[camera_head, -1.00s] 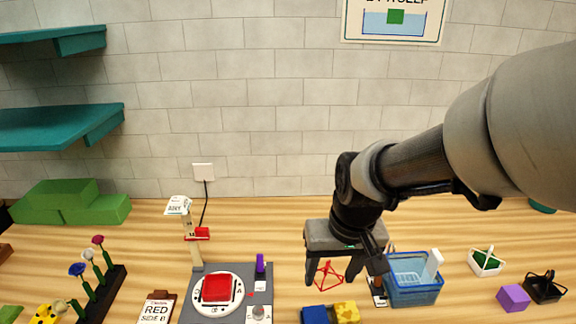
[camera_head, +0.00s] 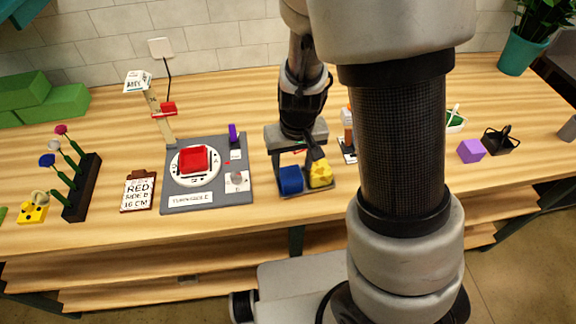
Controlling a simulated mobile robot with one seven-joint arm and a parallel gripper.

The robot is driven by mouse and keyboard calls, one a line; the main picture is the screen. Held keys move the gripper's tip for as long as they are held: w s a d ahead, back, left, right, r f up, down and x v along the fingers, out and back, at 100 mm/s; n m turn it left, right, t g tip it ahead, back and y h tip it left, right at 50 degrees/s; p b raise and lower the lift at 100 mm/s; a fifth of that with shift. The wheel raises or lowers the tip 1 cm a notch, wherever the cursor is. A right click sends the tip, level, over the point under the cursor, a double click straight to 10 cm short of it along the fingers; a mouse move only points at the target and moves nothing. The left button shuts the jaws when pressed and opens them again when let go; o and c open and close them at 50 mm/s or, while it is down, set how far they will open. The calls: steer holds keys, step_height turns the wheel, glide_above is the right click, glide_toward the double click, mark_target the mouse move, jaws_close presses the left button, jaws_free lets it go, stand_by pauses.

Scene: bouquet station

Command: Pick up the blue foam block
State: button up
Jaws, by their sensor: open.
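The blue foam block (camera_head: 290,180) sits on the workbench right of the turntable board, beside a yellow block (camera_head: 320,173). My gripper (camera_head: 300,172) is open and points down over this pair. One finger comes down at the left of the blue block and the other near the yellow block. Whether either finger touches a block I cannot tell. Part of the yellow block is covered by a finger.
The grey turntable board (camera_head: 180,202) with a red block (camera_head: 194,159) lies just left. A clipboard (camera_head: 137,191) and a flower rack (camera_head: 84,190) stand farther left. A purple block (camera_head: 471,150) and a black basket (camera_head: 502,139) are at right. My arm hides the middle right.

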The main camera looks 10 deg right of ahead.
mark_target(291, 174)
steer(key=shift+w+a+f+b, duration=0.1)
steer(key=shift+w+f+b, duration=0.15)
steer(key=shift+f, duration=1.1)
steer(key=shift+w+f+b, duration=0.15)
steer(key=shift+w+f, duration=0.15)
steer(key=shift+f, duration=1.05)
steer(key=shift+c, duration=0.5)
steer(key=c, duration=0.8)
